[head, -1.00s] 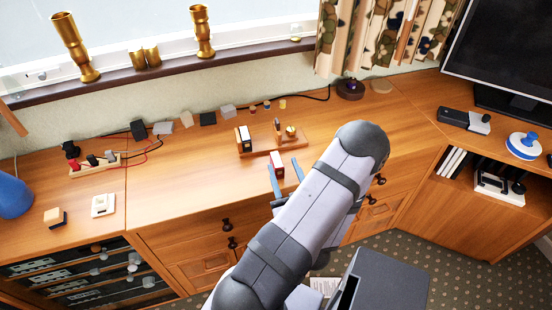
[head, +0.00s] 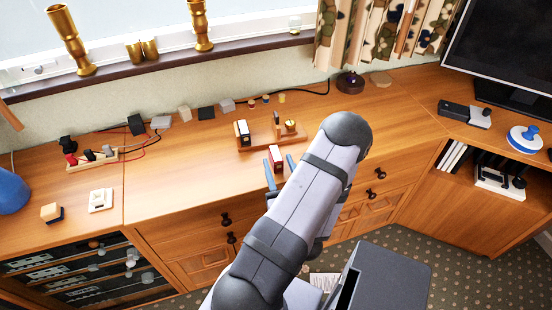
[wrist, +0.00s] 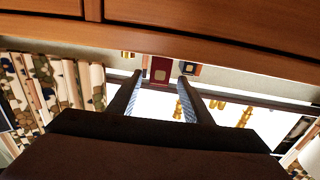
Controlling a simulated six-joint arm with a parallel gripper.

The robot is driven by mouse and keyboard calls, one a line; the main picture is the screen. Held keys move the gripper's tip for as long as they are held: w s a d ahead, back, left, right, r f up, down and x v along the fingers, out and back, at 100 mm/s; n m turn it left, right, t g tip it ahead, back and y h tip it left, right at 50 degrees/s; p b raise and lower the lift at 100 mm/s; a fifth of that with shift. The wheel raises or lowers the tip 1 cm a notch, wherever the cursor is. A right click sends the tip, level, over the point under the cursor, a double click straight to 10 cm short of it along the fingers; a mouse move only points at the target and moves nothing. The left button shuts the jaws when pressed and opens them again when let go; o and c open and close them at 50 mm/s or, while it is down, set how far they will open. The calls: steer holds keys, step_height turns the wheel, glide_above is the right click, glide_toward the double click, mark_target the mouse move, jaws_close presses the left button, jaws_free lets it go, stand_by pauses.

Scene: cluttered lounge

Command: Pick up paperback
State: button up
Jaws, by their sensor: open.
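A small upright red book with pale edges, which I take as the paperback (head: 276,157), stands on the wooden desk near its front edge. In the wrist view its red cover (wrist: 160,70) is centred between the fingers, beyond their tips. My gripper (head: 280,167) is open and empty, with its two blue fingers in front of the book, one to each side. In the wrist view the gripper (wrist: 159,82) shows both fingers apart. I cannot tell whether the tips touch the book.
A wooden stand (head: 262,144) with a second upright book (head: 242,133) and small brass items is just behind. The desk's front left middle (head: 180,170) is clear.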

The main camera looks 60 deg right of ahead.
mark_target(273, 147)
steer(key=shift+p+x, duration=0.6)
steer(key=shift+x, duration=1.8)
steer(key=shift+f, duration=0.1)
jaws_close()
